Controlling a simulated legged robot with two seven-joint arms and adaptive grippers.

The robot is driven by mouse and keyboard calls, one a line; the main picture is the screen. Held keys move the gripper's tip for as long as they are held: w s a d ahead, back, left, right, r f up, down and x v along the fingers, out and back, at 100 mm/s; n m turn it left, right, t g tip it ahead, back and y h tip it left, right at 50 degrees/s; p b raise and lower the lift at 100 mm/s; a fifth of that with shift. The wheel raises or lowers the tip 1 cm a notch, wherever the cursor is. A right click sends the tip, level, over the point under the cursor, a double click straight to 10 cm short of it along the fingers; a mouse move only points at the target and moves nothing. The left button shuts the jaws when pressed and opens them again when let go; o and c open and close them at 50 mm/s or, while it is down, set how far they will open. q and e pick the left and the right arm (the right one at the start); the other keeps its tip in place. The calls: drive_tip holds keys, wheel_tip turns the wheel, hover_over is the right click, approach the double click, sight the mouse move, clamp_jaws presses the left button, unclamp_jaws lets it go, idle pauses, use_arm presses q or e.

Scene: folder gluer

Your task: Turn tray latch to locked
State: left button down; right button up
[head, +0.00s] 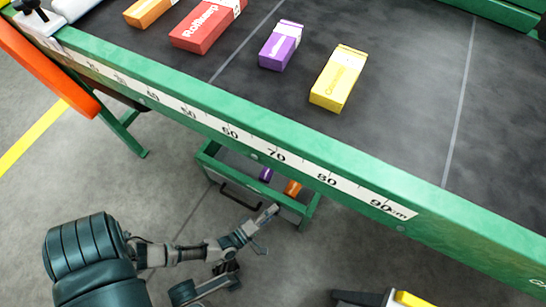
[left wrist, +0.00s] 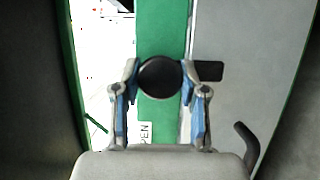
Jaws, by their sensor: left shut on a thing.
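The tray latch (left wrist: 160,78) is a round black knob on a green panel in the left wrist view, with a black bar pointing to the right. My left gripper (left wrist: 160,82) is shut on the knob, one finger at each side. A white label (left wrist: 145,133), partly hidden and seeming to read "OPEN", sits below the knob. In the head view my left gripper (head: 265,217) is at the front of the green tray (head: 290,205) under the belt table. The latch is too small and covered to make out there.
A black handle (head: 238,196) is on the tray front, left of my gripper. Purple and orange things lie in the tray. The green table rail (head: 225,125) with a scale runs above. Several cartons, one yellow (head: 339,78), lie on the belt. A white and yellow object (head: 400,299) is at bottom right.

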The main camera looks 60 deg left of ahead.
use_arm(q)
drive_tip(key=shift+w+a, duration=0.2)
drive_tip(key=c, duration=0.6)
unclamp_jaws()
drive_tip(key=shift+c, duration=0.2)
drive_tip(key=shift+d, duration=0.1)
